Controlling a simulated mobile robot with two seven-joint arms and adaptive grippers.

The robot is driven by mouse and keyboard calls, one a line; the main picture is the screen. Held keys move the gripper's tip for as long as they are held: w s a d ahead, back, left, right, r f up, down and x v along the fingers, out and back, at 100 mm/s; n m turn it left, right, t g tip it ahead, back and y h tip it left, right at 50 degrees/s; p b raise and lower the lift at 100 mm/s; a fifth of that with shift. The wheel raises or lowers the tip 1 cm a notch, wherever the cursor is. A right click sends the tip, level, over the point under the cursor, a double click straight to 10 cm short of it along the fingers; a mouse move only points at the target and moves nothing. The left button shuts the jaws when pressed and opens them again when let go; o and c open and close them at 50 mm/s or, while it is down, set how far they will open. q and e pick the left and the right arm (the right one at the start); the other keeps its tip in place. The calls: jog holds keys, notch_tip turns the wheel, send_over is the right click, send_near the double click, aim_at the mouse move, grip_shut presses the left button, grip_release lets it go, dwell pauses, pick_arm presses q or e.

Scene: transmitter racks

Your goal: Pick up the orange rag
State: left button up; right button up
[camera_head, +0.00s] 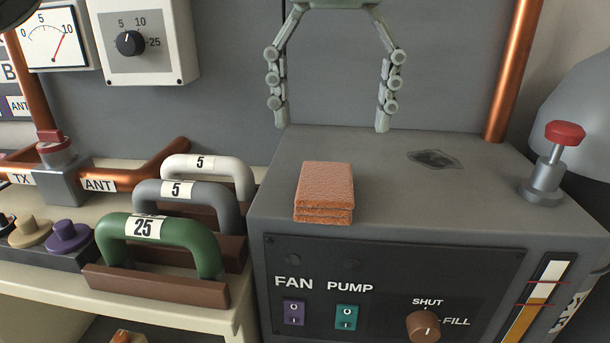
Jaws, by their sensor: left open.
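The orange rag (325,187) lies folded in a small stack on top of the grey fan and pump cabinet (390,180), near its front left edge. My left gripper (331,116) hangs from the top of the view with its two fingers spread wide. It is open and empty, and its fingertips appear over the back part of the cabinet top, behind the rag and apart from it. The rag is in full view. My right gripper does not show.
Several handled plugs, one green (165,229), one grey (190,190) and one white (215,165), stand left of the cabinet. A red-capped valve (552,160) stands at the right. A dark patch (434,158) marks the cabinet top. A copper pipe (514,70) rises behind.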

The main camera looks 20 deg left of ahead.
aim_at(326, 179)
pick_arm(q)
jog(key=shift+a, duration=0.1)
jog(key=shift+f, duration=0.3)
notch_tip(326, 179, down, 4)
jog(key=shift+a+f+p, duration=0.1)
jog(key=shift+p, duration=0.2)
notch_tip(326, 179, down, 3)
jog(key=shift+r, duration=0.1)
jog(key=shift+c, duration=1.4)
jog(key=c, duration=0.9)
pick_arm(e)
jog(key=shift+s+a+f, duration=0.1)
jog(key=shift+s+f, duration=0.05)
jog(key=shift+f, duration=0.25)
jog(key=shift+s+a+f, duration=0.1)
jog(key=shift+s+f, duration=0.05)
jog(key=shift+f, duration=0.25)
